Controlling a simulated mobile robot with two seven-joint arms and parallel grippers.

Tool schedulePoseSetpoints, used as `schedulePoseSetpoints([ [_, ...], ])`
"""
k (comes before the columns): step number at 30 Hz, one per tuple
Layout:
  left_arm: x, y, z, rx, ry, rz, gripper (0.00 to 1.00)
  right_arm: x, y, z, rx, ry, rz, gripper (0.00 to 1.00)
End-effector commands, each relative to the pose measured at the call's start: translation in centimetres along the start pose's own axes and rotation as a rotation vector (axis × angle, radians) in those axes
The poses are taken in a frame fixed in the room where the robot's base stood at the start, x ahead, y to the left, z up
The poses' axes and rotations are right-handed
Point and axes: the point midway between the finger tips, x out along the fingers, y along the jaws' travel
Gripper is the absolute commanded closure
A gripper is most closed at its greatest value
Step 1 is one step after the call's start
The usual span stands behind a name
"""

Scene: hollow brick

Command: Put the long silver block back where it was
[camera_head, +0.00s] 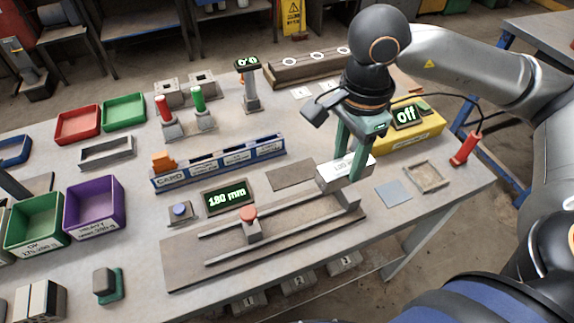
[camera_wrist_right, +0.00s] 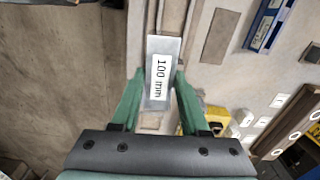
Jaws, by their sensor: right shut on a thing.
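The long silver block (camera_head: 338,176) carries a white label that reads "100 mm" in the right wrist view (camera_wrist_right: 162,46). My right gripper (camera_head: 355,168) is shut on it, with its green fingers on either side of the block; they also show in the right wrist view (camera_wrist_right: 157,85). The block is over the right end of a brown gauge board (camera_head: 190,272) with two rails, close to the grey end stop (camera_head: 348,198). I cannot tell whether it touches the board. My left gripper is not in view.
A red-knobbed slider (camera_head: 250,229) stands on the rails. Behind are a lit display (camera_head: 227,199), a brown mat (camera_head: 292,176) and a blue card rack (camera_head: 220,165). To the right are a blue-grey pad (camera_head: 394,194), a shallow wooden tray (camera_head: 441,184) and a yellow "off" box (camera_head: 408,137).

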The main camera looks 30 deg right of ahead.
Motion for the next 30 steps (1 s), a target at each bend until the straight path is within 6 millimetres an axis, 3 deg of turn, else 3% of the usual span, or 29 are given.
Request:
schedulePoseSetpoints([
  [5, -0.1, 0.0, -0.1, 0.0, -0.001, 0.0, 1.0, 0.3, -1.0, 0.2, 0.056, -0.002, 0.001, 1.0],
  [16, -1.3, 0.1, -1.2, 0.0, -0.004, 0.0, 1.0, 3.8, -8.8, 1.9, 0.056, 0.0, 0.001, 1.0],
  [21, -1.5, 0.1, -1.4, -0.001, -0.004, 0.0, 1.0, 7.1, -11.3, 2.4, 0.055, 0.0, 0.002, 1.0],
  [30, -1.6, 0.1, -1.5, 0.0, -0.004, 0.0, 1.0, 9.4, -13.2, 2.7, 0.053, -0.001, -0.002, 1.0],
])
